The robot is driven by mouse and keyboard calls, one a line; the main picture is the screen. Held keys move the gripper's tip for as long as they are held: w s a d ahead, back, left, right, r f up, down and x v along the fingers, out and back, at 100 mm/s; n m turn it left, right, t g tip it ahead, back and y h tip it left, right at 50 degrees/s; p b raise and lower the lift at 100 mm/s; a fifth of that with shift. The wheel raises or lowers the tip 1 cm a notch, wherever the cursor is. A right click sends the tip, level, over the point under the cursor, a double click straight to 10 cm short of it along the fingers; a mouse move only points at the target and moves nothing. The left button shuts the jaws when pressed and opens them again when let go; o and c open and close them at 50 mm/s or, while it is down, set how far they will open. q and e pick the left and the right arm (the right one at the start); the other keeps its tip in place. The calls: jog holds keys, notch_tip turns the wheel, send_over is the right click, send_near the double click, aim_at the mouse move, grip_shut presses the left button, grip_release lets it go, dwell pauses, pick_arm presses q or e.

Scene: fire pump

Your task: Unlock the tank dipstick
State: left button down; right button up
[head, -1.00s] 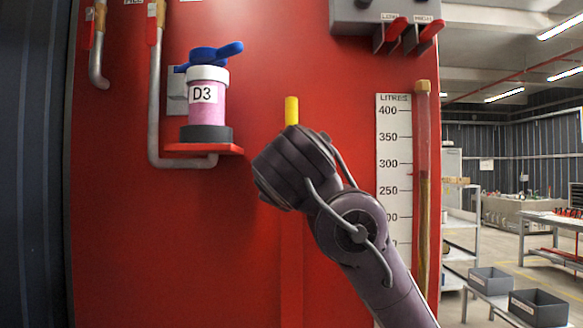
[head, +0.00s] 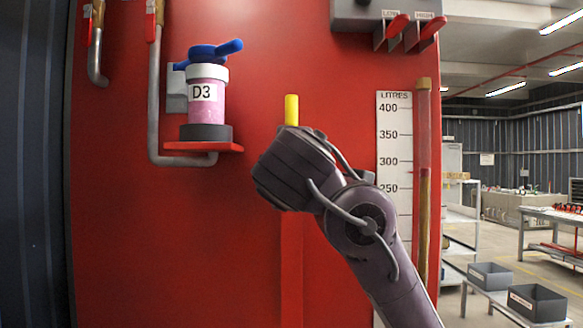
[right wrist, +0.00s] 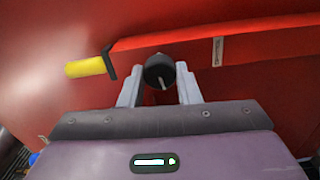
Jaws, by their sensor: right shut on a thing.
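The yellow handle (head: 291,110) of the dipstick stands upright above my right wrist in the head view. In the right wrist view the yellow handle (right wrist: 86,67) lies at the left, against a black collar at the end of a red strip (right wrist: 230,36). A round black knob (right wrist: 159,72) with a pale line on its face sits just below the strip. My right gripper (right wrist: 160,78) is shut on this knob, one finger on each side. In the head view my right wrist hides the fingers and knob. My left gripper is not in view.
A pink D3 canister (head: 207,105) with a blue handle stands on a red shelf (head: 204,147) at the left. A litre scale (head: 394,150) and a sight tube (head: 422,190) are at the right of the red panel. Grey crates (head: 537,303) sit beyond.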

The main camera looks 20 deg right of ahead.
jog(key=o, duration=1)
jog(key=shift+a, duration=0.1)
jog(key=shift+s, duration=0.1)
jog(key=b+v, duration=0.3)
jog(key=v, duration=0.4)
jog(key=shift+s+a, duration=0.1)
jog(key=shift+s, duration=0.25)
